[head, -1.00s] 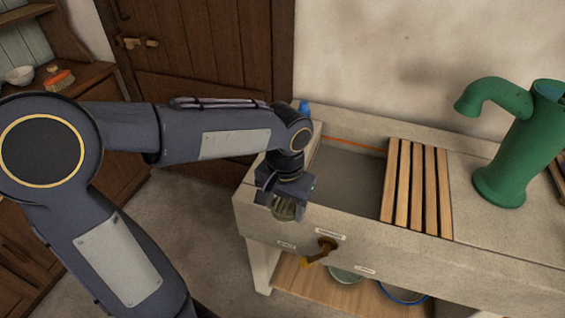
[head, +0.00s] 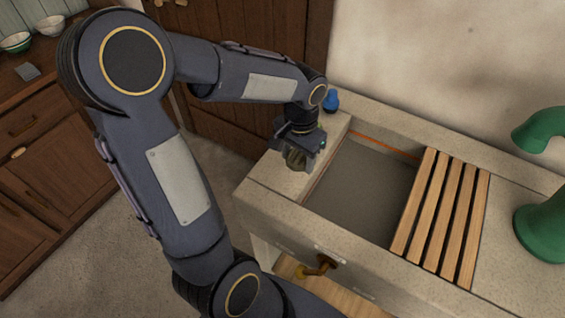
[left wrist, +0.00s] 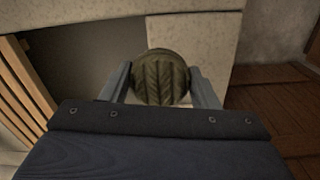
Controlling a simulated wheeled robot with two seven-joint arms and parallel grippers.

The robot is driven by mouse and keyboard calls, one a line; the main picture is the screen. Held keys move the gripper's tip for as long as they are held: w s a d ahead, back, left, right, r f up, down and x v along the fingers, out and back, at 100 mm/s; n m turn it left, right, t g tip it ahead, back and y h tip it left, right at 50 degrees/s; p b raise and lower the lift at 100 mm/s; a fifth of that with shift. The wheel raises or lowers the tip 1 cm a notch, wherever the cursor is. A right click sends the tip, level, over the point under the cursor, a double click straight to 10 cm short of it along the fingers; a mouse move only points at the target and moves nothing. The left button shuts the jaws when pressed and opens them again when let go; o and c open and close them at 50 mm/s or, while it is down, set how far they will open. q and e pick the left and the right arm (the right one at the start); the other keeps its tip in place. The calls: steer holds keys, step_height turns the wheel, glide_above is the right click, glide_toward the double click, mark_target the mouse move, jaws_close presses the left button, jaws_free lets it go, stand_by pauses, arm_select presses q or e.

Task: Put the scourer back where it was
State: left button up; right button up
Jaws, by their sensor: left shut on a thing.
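The scourer is a round, ridged, olive-brown pad (left wrist: 161,78), held between the two fingers of my left gripper (left wrist: 163,88) in the left wrist view. In the head view my left gripper (head: 297,152) is over the left end of the stone sink, and the scourer (head: 295,159) shows just below it. The gripper is shut on the scourer, above or at the pale ledge left of the basin; I cannot tell whether the scourer touches the ledge. My right gripper is not in view.
The sink basin (head: 362,190) is empty where visible, with a wooden slatted rack (head: 440,215) over its right part. A blue object (head: 331,99) stands on the back left corner. A green pump (head: 545,215) stands at right. A brass tap (head: 316,268) sticks out in front.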

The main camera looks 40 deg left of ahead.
arm_select(q)
glide_above(281, 173)
steer(key=f, duration=0.3)
steer(key=d+f, duration=0.1)
steer(key=f, duration=0.1)
steer(key=shift+f, duration=0.25)
steer(key=shift+a+f+p, duration=0.2)
steer(key=shift+a+f, duration=0.05)
steer(key=shift+f, duration=0.75)
steer(key=shift+a+f+p, duration=0.15)
steer(key=shift+a+f, duration=0.05)
steer(key=shift+f, duration=0.8)
steer(key=shift+f, duration=0.1)
steer(key=o, duration=1)
step_height(281, 173, up, 11)
steer(key=s+d+r+t+h, duration=0.1)
steer(key=s+d+r+t, duration=0.1)
steer(key=s+d, duration=0.2)
steer(key=s+d+r+n+t+h, duration=0.1)
steer(key=s+d+r, duration=0.1)
steer(key=s+d, duration=0.2)
steer(key=s+d+r+n+t+h, duration=0.1)
steer(key=s+d+r+t, duration=0.1)
steer(key=s+d, duration=0.2)
steer(key=shift+s+d+t+h, duration=0.15)
steer(key=shift+s+t+h, duration=0.2)
steer(key=shift+s, duration=1.3)
